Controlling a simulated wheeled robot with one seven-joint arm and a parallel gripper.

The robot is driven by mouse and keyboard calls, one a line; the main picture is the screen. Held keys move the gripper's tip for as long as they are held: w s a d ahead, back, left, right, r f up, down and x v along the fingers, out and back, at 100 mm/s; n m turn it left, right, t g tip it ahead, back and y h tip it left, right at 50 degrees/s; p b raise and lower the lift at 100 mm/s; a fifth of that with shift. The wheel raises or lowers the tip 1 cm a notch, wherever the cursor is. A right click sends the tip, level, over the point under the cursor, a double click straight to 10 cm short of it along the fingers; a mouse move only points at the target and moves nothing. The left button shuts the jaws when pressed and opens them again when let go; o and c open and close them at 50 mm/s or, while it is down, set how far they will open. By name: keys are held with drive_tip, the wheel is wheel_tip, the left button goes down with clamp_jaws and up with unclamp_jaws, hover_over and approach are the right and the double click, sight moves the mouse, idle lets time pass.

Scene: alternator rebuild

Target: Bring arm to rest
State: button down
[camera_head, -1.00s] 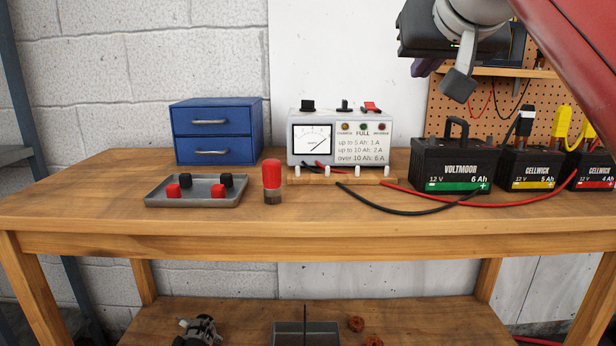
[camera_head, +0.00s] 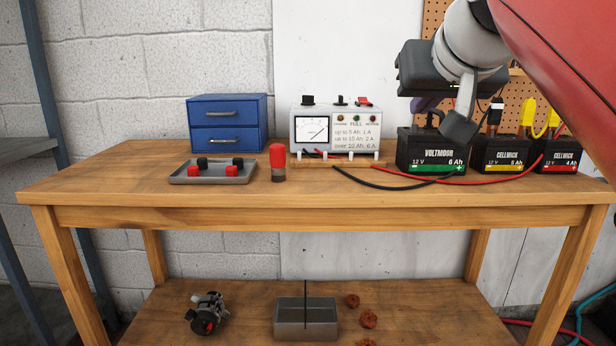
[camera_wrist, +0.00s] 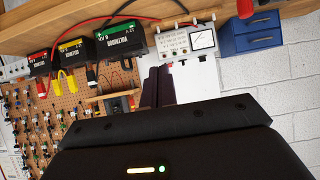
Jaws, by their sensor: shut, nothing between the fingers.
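My gripper (camera_wrist: 157,88) shows in the wrist view as dark fingers close together, with nothing held between them. In the head view my arm comes in from the upper right, and its dark wrist housing hangs in the air in front of the wall, above the Voltmoor battery (camera_head: 432,152). The fingers are mostly hidden behind the wrist there. The wrist view is upside down, with the bench at the top. The gripper touches nothing that I can see.
The wooden bench (camera_head: 320,198) holds a charger (camera_head: 335,133), a blue drawer unit (camera_head: 228,122), a grey tray (camera_head: 213,179), a red-topped cylinder (camera_head: 278,160) and more batteries (camera_head: 502,155). Red and black cables cross its right half. A pegboard (camera_wrist: 75,105) hangs behind. The lower shelf (camera_head: 245,312) holds parts.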

drive_tip(key=s+f+g, duration=0.2)
drive_tip(key=s+f, duration=0.3)
drive_tip(key=f, duration=0.7)
drive_tip(key=s+f+g, duration=0.2)
drive_tip(key=s+f, duration=0.4)
drive_tip(key=f, duration=0.7)
drive_tip(key=s+f+g, duration=0.2)
drive_tip(key=s+f, duration=0.3)
drive_tip(key=f, duration=0.7)
drive_tip(key=shift+s+a+f, duration=0.15)
drive_tip(key=shift+s+f, duration=0.15)
drive_tip(key=c, duration=2.1)
unclamp_jaws()
